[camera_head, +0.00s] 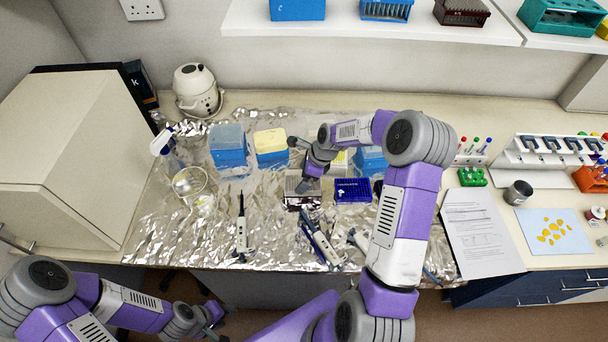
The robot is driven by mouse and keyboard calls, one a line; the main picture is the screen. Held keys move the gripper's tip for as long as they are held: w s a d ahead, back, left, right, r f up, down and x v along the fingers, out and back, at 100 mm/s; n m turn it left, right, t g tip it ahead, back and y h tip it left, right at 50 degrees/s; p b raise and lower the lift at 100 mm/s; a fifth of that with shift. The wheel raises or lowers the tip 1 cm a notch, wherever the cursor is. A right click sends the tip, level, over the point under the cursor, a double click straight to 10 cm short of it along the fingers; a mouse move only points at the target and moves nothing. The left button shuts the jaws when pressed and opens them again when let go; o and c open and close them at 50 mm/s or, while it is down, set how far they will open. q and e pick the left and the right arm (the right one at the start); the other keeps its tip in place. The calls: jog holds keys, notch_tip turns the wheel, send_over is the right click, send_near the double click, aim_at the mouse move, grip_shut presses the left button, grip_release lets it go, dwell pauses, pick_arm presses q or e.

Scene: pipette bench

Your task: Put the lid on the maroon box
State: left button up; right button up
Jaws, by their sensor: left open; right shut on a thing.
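The maroon box (302,206) sits on the foil-covered bench, near the middle. A pale greyish lid (293,182) shows at its top, right under my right gripper. My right gripper (308,184) points down over the box and is shut on the lid. From this view I cannot tell whether the lid rests fully on the box or is held slightly above it. The fingers and wrist hide part of the lid. My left gripper (216,322) is open and empty, low in front of the bench edge, far from the box.
An open blue tip rack (352,190) stands just right of the maroon box. Blue-lidded (228,148) and yellow-lidded (271,147) boxes stand behind left. A wash bottle (166,150) and beaker (190,182) are left.

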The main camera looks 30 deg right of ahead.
jog(key=shift+s+f, duration=0.15)
jog(key=shift+f, duration=0.15)
jog(key=shift+c, duration=0.5)
jog(key=o, duration=0.8)
jog(key=shift+v, duration=3.75)
